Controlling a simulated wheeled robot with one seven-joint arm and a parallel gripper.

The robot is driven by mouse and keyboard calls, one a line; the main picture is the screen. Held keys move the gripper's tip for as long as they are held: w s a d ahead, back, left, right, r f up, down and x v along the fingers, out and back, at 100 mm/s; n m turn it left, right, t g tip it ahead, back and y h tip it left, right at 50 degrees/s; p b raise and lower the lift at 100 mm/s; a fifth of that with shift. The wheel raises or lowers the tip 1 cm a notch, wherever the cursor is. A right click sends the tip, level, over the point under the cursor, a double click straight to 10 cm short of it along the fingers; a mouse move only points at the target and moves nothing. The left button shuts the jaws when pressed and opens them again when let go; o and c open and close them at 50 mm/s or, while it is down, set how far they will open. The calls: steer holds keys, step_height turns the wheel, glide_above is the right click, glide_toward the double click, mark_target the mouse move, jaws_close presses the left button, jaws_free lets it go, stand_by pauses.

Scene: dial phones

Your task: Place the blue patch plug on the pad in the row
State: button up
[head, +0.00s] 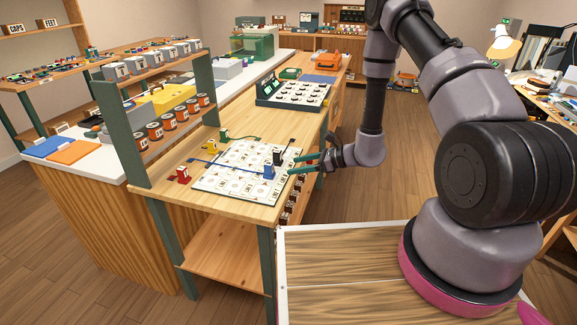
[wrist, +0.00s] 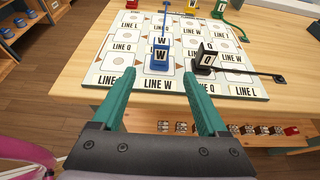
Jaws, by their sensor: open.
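The blue patch plug (head: 269,172), marked W, stands on the white printed board (head: 225,184). A blue cord runs from it across the board. In the wrist view the blue plug (wrist: 160,56) stands in a column with a LINE W label in front of it. The board (wrist: 130,77) carries pads in rows labelled LINE L, LINE Q and LINE W. My gripper (head: 306,163) is at the board's right edge in the head view, open and empty. In the wrist view my gripper (wrist: 158,73) has its teal fingertips either side of the blue plug's near side, with gaps.
A black plug (wrist: 206,57) marked Q stands close to the right finger in the wrist view. Red (head: 183,174), yellow (head: 211,146) and green (head: 223,136) plugs stand around the board's other edges. A dark green post (head: 128,135) rises at the bench's left.

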steer(key=s+d+r+n+g+h, duration=0.1)
steer(key=s+r+n+g, duration=0.3)
steer(key=r, duration=0.9)
steer(key=s+r+n, duration=0.2)
steer(key=r+n, duration=0.4)
steer(key=r, duration=0.6)
steer(key=s+d+r+n+t+h, duration=0.6)
steer(key=s+d+r+h, duration=0.3)
steer(key=s+d+r, duration=0.7)
step_height(320, 180, up, 4)
steer(key=shift+s+f+n+t+h, duration=0.1)
steer(key=shift+s+n+t+h, duration=0.2)
steer(key=shift+s+n, duration=0.5)
